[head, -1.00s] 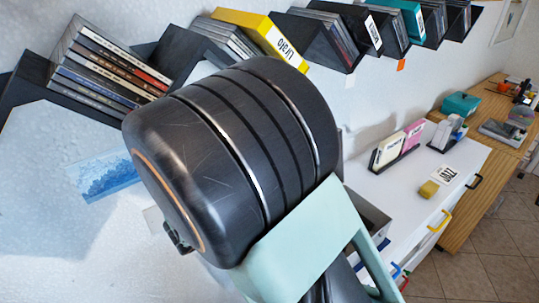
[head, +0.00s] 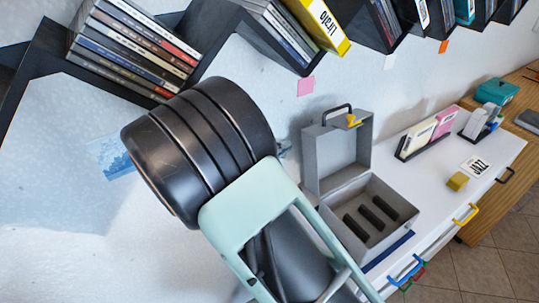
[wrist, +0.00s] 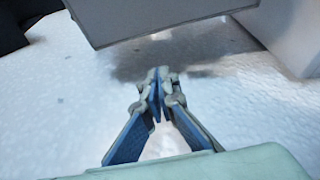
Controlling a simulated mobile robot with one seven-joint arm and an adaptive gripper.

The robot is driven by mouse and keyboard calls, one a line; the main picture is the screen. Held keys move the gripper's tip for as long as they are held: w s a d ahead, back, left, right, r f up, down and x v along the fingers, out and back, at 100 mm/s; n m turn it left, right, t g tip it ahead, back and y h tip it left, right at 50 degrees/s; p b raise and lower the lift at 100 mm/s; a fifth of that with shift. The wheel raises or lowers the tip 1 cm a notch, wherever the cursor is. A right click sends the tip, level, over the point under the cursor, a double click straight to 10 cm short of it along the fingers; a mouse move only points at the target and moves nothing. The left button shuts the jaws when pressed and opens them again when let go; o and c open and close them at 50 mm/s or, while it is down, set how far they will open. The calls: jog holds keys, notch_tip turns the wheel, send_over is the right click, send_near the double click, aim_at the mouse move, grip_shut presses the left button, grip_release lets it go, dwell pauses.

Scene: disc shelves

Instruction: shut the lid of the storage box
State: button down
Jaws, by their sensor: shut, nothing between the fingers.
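The grey storage box (head: 329,211) stands on the white cabinet top in the head view. Its lid (head: 337,158) is open and stands upright at the back, with a dark handle and a yellow catch (head: 354,121) at its top edge. Dark slots show inside the box. My arm is to the left of the box and hides most of my gripper in the head view. In the wrist view my gripper (wrist: 160,75) is shut and empty, in front of a pale textured surface. A grey panel (wrist: 150,15) lies just beyond the fingertips; I cannot tell for sure whether it is the lid.
Dark zigzag shelves (head: 45,55) with discs run along the wall above. A disc holder with cream and pink cases (head: 425,138), a yellow block (head: 458,181) and a label card (head: 476,165) are right of the box. Coloured drawer handles (head: 467,214) stick out in front.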

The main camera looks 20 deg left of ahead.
jog(key=shift+s+d+r+p, duration=0.25)
jog(key=shift+s+d, duration=0.3)
jog(key=shift+d, duration=0.2)
jog(key=shift+s+d+r+p, duration=0.25)
jog(key=shift+s+d, duration=0.25)
jog(key=shift+d, duration=0.25)
jog(key=shift+d+b, duration=0.1)
jog(key=shift+b, duration=0.4)
